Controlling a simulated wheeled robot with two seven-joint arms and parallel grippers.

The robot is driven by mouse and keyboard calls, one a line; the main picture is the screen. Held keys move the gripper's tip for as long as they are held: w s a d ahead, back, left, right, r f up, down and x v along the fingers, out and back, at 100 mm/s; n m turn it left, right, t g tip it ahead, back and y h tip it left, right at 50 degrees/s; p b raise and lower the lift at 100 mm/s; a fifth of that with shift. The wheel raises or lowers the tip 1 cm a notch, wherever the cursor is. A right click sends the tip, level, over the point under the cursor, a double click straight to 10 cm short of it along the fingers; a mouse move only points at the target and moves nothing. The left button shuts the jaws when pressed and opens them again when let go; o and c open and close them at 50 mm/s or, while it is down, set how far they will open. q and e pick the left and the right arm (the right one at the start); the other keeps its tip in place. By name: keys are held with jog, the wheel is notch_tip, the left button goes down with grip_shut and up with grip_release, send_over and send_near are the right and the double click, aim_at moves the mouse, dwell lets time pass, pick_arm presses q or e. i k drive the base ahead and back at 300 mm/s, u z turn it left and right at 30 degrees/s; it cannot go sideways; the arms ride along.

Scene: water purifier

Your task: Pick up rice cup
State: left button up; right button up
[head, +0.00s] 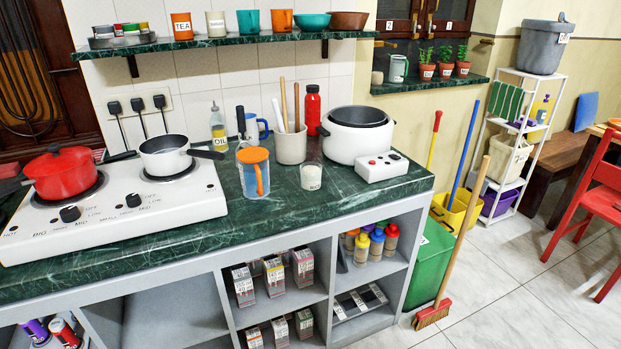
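A small clear glass cup (311,177) with white contents, which look like rice, stands upright on the green marble counter in the head view. It is between the orange-lidded clear pitcher (253,175) on its left and the white control box (382,166) on its right. The cream utensil holder (291,146) stands just behind it, to the left. The front of the cup is unobstructed. Neither of my grippers is in view.
A white pot (357,135) stands behind the control box. A white stove (115,212) with a red pot (61,173) and a white saucepan (165,156) fills the left. The counter (330,205) is clear in front of the cup. A wall shelf (230,40) hangs above.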

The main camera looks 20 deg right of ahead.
aim_at(310, 172)
jog(key=k, duration=0.6)
jog(key=z, duration=0.5)
jog(key=i, duration=1.1)
jog(key=z, duration=0.5)
